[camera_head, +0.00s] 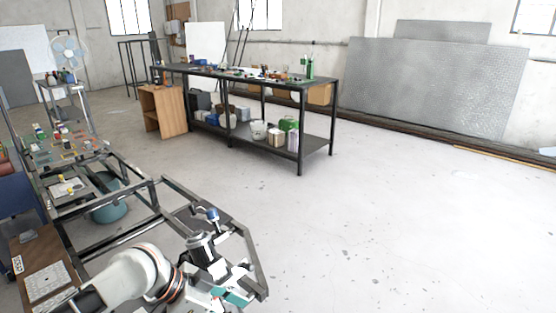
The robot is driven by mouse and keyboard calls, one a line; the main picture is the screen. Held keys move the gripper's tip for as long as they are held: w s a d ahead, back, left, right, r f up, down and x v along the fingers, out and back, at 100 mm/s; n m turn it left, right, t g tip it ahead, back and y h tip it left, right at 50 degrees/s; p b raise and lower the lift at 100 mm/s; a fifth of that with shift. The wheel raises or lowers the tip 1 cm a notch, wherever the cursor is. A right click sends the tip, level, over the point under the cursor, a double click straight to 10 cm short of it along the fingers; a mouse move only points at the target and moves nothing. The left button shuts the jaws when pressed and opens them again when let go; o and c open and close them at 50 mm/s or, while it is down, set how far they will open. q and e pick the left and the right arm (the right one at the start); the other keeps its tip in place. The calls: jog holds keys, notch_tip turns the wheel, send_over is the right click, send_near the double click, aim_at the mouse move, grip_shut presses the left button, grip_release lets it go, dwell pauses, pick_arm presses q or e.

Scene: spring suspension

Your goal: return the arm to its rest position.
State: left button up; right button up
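A white arm with dark and orange rings comes in from the lower left; I take it for my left arm. It reaches over the near end of a dark metal frame (257,262). Its gripper (226,280) seems to be among white, grey and teal parts at the bottom of the view. I cannot make out its fingers or whether it holds anything. A dark grey cylinder (200,246) and a small blue-topped part (212,214) stand close by. My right arm and gripper are not in view.
A long black workbench (299,135) with tools on top and boxes below stands at the back. A wooden cabinet (172,112) is at its left end. A cluttered table and a teal bucket (107,210) are at the left. The floor (400,230) at the right is clear.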

pick_arm(q)
notch_tip(320, 180, down, 12)
jog(key=a+n+t, duration=0.1)
jog(key=n+t, duration=0.5)
jog(key=n, duration=0.1)
jog(key=s+a+f+n+t+y, duration=0.2)
jog(key=s+a+f+y, duration=0.3)
jog(key=s+a+f, duration=0.4)
jog(key=s+a, duration=0.2)
jog(key=s, duration=0.1)
jog(key=shift+s+f+t+y, duration=0.15)
jog(key=shift+s+t+y, duration=0.15)
jog(key=shift+t, duration=0.1)
jog(key=shift+w, duration=0.1)
